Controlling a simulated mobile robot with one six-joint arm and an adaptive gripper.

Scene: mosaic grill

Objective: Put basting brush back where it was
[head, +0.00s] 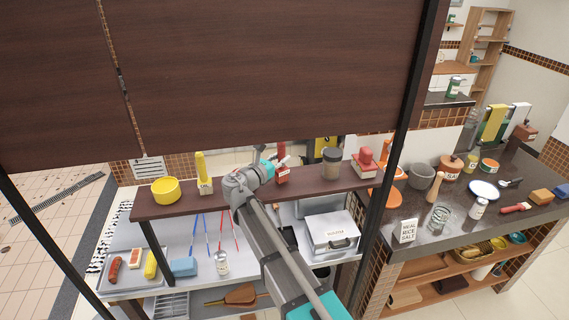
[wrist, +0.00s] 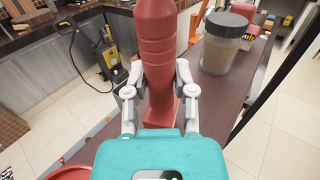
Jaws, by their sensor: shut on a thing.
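My gripper (wrist: 157,95) is shut on a red, ridged, bottle-like thing (wrist: 157,45), with one finger on each side. I cannot clearly make out a basting brush. A small red-handled utensil (head: 515,208) lies on the right counter, too small to identify.
On the shelf, a yellow bowl (head: 165,190) and yellow bottle (head: 203,170) stand left, a dark-lidded jar (head: 331,163) and red-topped container (head: 366,162) right. A dark panel (head: 260,65) hangs above. Thin blue and red utensils hang below the shelf. A black post (head: 402,120) stands right.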

